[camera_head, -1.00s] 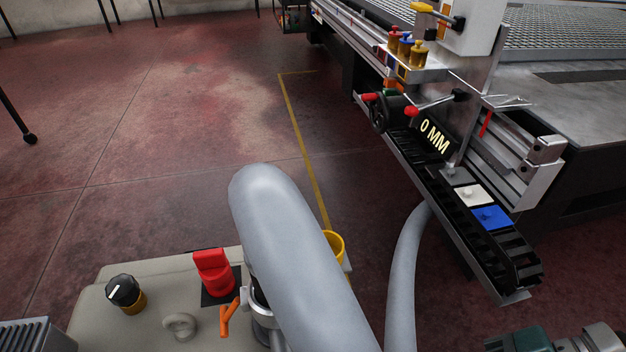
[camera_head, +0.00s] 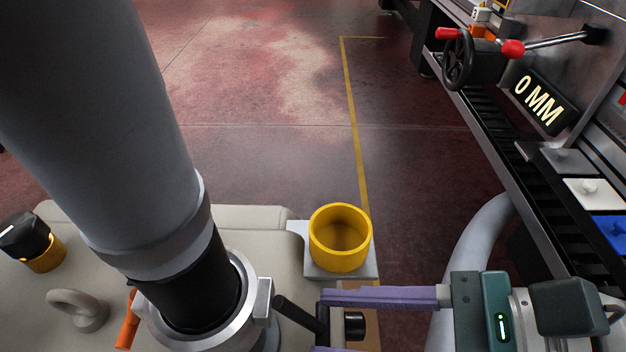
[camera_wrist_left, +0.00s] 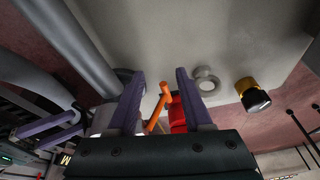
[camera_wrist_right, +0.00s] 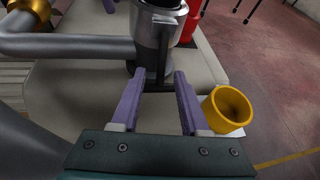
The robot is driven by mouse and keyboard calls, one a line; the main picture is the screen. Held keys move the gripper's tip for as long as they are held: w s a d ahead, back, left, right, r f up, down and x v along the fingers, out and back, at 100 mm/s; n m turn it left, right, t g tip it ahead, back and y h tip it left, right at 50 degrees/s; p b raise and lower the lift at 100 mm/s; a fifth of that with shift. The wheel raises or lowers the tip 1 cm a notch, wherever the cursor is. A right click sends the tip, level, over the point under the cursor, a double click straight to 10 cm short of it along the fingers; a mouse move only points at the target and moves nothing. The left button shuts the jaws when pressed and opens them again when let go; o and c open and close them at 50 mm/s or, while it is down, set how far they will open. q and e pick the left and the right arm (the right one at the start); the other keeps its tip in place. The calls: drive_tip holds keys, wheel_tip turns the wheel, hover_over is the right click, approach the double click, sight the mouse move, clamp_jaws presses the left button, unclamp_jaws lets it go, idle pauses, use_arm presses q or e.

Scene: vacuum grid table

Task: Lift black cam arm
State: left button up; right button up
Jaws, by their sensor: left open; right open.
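The black cam arm (camera_head: 298,313) sticks out from the right side of the silver coupling collar (camera_head: 262,288) at the foot of the thick grey hose. My right gripper (camera_head: 322,323) is open, its purple fingers pointing left toward the collar. In the right wrist view the black cam arm (camera_wrist_right: 160,76) shows between the fingertips; I cannot tell whether they touch it. An orange cam arm (camera_head: 128,322) is on the collar's other side. My left gripper (camera_wrist_left: 160,74) is open, with the orange cam arm (camera_wrist_left: 158,104) seen between its fingers. The hose may hide it in the head view.
A yellow cup (camera_head: 340,240) stands on a bracket just beyond the right gripper. The thick grey hose (camera_head: 110,130) fills the left. A black knob (camera_head: 28,236) and a grey ring (camera_head: 78,310) are on the beige housing. The machine rail with its 0 MM display (camera_head: 538,100) is at the right.

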sight(316, 323)
drive_tip(key=shift+b+x, duration=0.4)
drive_tip(key=shift+x, duration=1.45)
drive_tip(key=shift+w, duration=0.1)
drive_tip(key=shift+d, duration=0.1)
clamp_jaws()
